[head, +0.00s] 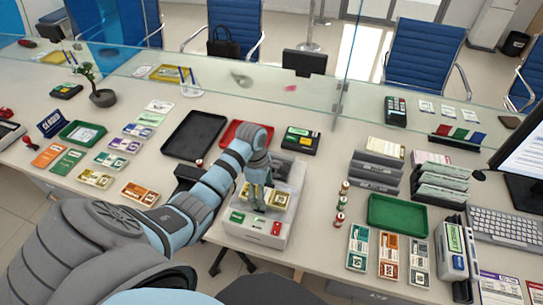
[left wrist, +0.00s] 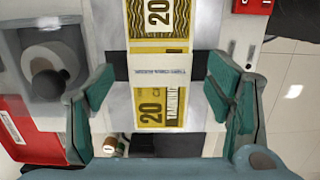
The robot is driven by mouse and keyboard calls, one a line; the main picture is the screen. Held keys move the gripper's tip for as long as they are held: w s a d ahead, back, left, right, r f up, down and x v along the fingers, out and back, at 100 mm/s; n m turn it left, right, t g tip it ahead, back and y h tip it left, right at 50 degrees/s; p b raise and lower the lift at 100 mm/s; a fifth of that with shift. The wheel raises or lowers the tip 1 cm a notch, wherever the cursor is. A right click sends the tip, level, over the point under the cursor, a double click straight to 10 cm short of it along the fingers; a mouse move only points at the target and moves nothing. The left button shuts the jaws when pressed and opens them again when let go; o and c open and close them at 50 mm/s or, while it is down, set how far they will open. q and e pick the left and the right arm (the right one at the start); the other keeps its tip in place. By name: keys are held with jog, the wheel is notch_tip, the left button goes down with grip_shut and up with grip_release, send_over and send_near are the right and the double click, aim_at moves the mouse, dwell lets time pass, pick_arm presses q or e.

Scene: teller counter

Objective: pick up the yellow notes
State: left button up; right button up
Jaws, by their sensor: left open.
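The yellow notes (head: 278,201) are a banded bundle lying on the grey counting machine (head: 257,234). In the left wrist view the yellow notes (left wrist: 160,108) show "20" prints and a white paper band across the middle. My left gripper (head: 256,197) is over the bundle and hides part of it in the head view. In the left wrist view my left gripper (left wrist: 163,86) is open, with a finger on each side of the bundle and a gap on both sides. My right gripper is not in view.
A black tray (head: 193,133) and a red tray (head: 229,130) lie behind the machine. A glass screen crosses the counter behind.

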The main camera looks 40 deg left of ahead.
pick_arm(q)
jog(key=shift+f, duration=0.6)
jog(key=shift+r, duration=0.1)
jog(key=c, duration=1.3)
